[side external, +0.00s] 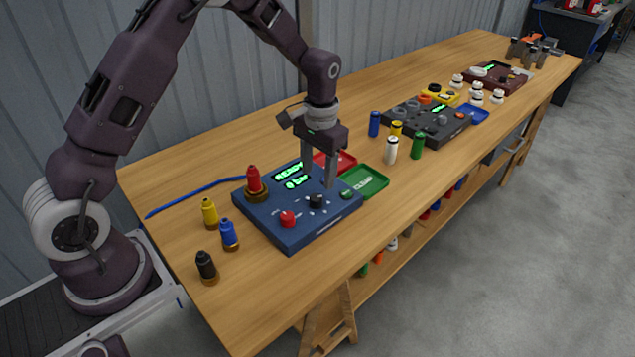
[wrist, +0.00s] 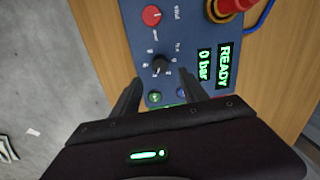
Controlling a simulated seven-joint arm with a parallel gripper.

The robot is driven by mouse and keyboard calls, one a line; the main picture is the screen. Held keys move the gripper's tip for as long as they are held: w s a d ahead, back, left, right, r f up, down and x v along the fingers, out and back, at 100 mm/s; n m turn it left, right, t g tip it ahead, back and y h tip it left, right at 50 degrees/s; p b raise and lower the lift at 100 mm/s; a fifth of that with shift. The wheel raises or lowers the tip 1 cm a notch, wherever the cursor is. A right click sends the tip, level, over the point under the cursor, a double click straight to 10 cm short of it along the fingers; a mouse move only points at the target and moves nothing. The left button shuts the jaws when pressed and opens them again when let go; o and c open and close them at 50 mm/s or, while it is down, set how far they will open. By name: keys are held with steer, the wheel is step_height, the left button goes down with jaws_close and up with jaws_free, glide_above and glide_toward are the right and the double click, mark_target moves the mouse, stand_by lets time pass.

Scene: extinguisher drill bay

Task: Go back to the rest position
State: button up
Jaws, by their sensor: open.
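My gripper (side external: 320,182) is open and empty. It hangs pointing down above the right part of the blue control panel (side external: 284,233), near its black knob (side external: 317,201). In the wrist view both fingers (wrist: 155,95) show apart, with the black knob (wrist: 160,66) just beyond the gap between them. I cannot tell whether a finger touches the panel. The panel's screen reads READY and 0 bar (wrist: 214,66). A red knob (side external: 287,219) sits at its front, and a red extinguisher-like bottle (side external: 255,182) stands on its back left corner.
Yellow (side external: 210,212), blue (side external: 229,234) and black (side external: 207,266) bottles stand left of the panel. A red tray (side external: 342,160) and a green tray (side external: 372,180) lie beside it. Several cylinders and a dark panel (side external: 428,122) stand farther right. A blue cord (side external: 190,192) lies behind.

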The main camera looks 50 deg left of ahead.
steer(key=shift+r, duration=0.1)
steer(key=s+d+r+t, duration=0.2)
steer(key=s+r, duration=0.3)
steer(key=r, duration=0.7)
steer(key=s+d+r+t, duration=0.1)
steer(key=s+r, duration=0.3)
steer(key=s, duration=0.8)
steer(key=s+d+r+t, duration=0.2)
steer(key=s+r, duration=0.2)
steer(key=s, duration=0.7)
steer(key=shift+s+d+r+m+t+h, duration=0.3)
steer(key=shift+s+d+r+m, duration=0.1)
